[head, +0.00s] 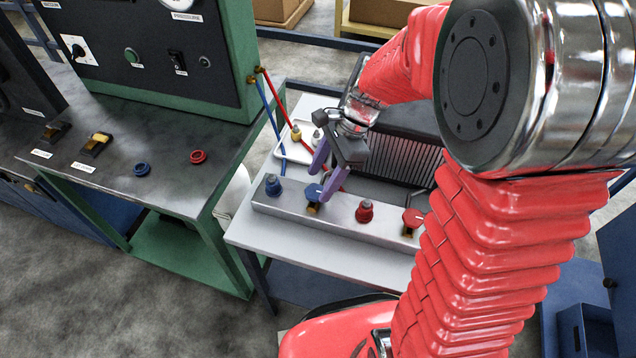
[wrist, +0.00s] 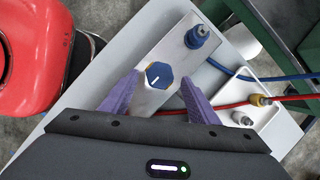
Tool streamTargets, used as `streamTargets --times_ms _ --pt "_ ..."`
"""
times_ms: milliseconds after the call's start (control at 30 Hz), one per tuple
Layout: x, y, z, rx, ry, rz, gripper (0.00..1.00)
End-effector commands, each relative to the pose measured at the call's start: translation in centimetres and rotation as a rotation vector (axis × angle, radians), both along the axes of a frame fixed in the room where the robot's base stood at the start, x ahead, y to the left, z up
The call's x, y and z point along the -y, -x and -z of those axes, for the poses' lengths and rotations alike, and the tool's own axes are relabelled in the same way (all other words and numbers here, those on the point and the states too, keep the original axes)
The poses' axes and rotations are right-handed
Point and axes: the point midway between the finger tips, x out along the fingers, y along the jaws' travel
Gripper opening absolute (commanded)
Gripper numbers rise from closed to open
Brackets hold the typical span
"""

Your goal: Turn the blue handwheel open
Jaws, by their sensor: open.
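The blue handwheel (head: 313,192) is a small faceted knob with a white line, on the grey manifold block (head: 336,216) on the trolley. In the wrist view the handwheel (wrist: 159,75) shows between the two purple fingertips. My gripper (head: 319,186) is open, pointing down at the handwheel from above. In the wrist view my gripper (wrist: 161,79) has a gap on both sides of the knob, and I cannot tell whether either finger touches it. In the head view a finger partly overlaps the handwheel's right side.
On the block, a blue fitting (head: 272,186) stands left of the handwheel; a red fitting (head: 365,211) and red handwheel (head: 413,218) stand right. Blue and red hoses run by a white tray (head: 286,153) behind. A green bench (head: 176,190) stands left.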

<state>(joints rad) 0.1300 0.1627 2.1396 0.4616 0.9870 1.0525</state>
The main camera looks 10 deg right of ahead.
Motion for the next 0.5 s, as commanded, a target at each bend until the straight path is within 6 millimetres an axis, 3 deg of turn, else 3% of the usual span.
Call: streamTargets --times_ms 200,500 --pt "-0.9 0.1 2.0 -0.001 0.000 0.000 0.55" --pt "-1.0 0.1 2.3 0.000 0.000 0.000 0.55"
